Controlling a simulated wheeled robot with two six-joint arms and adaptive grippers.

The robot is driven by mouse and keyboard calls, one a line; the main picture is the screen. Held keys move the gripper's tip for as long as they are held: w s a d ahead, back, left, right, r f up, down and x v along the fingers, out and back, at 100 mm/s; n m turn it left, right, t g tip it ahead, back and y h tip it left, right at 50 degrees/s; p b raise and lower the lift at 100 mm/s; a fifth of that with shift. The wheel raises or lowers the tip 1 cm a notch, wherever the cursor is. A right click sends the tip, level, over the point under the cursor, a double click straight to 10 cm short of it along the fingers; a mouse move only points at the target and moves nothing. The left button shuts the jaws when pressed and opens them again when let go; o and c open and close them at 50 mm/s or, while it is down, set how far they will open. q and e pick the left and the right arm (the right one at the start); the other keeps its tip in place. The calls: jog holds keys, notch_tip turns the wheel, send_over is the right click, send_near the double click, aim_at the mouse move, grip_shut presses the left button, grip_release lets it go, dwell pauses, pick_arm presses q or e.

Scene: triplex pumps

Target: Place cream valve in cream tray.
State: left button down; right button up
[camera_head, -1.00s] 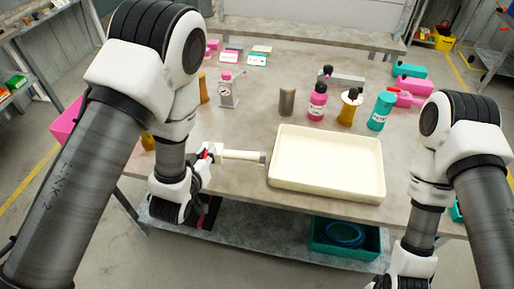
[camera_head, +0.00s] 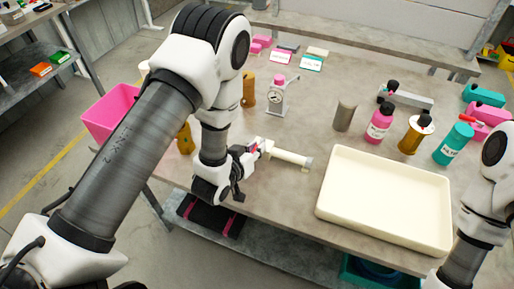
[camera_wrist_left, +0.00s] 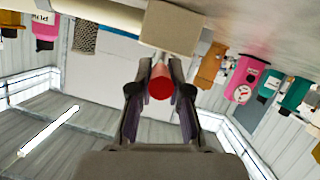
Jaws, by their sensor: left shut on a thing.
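The cream valve (camera_head: 292,158) is a pale tube with a grey end, lying roughly level over the table, its grey end pointing right. My left gripper (camera_head: 257,148) is shut on it at its left end. In the left wrist view, the fingers of the left gripper (camera_wrist_left: 160,92) close around a red round part (camera_wrist_left: 161,82), with the valve's cream body (camera_wrist_left: 172,27) just beyond. The cream tray (camera_head: 333,185) is a shallow, empty rectangle to the right. A small gap shows between the valve's grey end and the tray. My right gripper is out of the picture.
Behind the tray stand a grey cylinder (camera_head: 345,115), a pink bottle (camera_head: 379,123), an amber bottle (camera_head: 415,134) and a teal bottle (camera_head: 453,144). A pink bin (camera_head: 110,112) is at left. The table between valve and gauge is clear.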

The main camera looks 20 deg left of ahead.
pick_arm(q)
jog(key=shift+s+d+r, duration=0.15)
jog(key=shift+s+r, duration=0.05)
jog(key=shift+s, duration=0.05)
jog(key=shift+f, duration=0.15)
jog(key=c, duration=1.1)
grip_release()
